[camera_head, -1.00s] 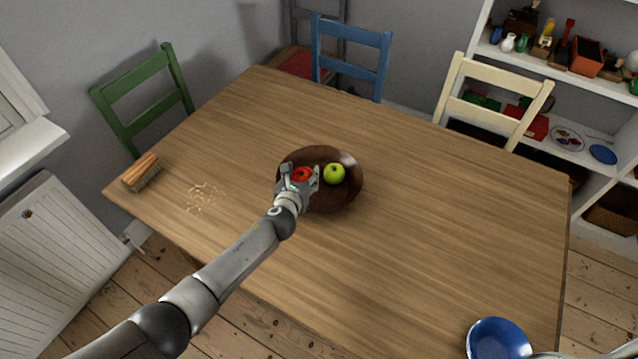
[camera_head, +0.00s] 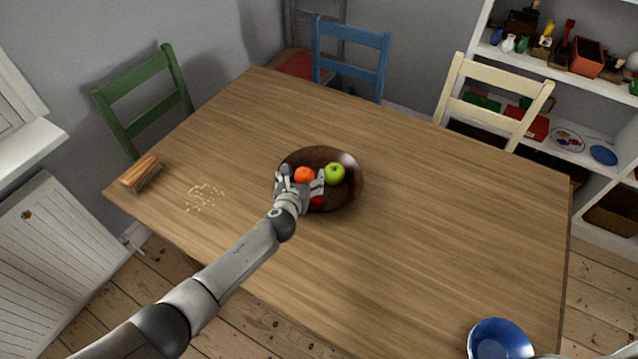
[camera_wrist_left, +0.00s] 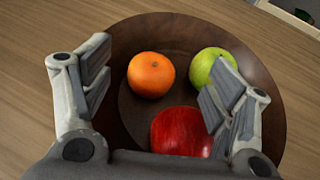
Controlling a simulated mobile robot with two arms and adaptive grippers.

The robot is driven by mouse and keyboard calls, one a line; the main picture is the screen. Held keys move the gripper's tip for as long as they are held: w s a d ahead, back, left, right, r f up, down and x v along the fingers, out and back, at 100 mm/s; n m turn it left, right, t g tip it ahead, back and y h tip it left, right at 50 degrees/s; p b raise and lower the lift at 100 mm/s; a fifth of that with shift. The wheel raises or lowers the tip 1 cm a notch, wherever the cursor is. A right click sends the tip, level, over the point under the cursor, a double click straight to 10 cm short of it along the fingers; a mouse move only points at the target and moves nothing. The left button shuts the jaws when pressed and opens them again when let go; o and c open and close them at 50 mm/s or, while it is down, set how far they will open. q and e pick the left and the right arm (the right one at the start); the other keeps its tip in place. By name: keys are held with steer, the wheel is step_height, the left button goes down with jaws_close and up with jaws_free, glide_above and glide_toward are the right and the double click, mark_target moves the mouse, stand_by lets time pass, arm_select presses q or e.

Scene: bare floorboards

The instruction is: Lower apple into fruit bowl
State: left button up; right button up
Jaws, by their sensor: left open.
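A dark brown wooden bowl (camera_head: 350,198) stands on the table. In it lie an orange (camera_head: 304,175), a green apple (camera_head: 334,173) and a red apple (camera_head: 316,202). My left gripper (camera_head: 301,180) is open, low over the near left part of the bowl. In the left wrist view the red apple (camera_wrist_left: 182,131) rests in the bowl between the spread fingers, close to the right finger, which hides part of its edge. The orange (camera_wrist_left: 151,75) and the green apple (camera_wrist_left: 212,67) lie beyond it. My right gripper does not show clearly.
The wooden table (camera_head: 440,220) is mostly clear around the bowl. A brush (camera_head: 141,173) and scattered crumbs (camera_head: 204,197) lie at the left. A blue bowl (camera_head: 498,340) is at the near right. Green, blue and cream chairs stand around the table.

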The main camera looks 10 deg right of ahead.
arm_select(q)
steer(key=shift+s, duration=0.15)
steer(key=v, duration=1.1)
steer(key=shift+s+r, duration=0.15)
steer(key=shift+s, duration=0.2)
steer(key=shift+a, duration=0.15)
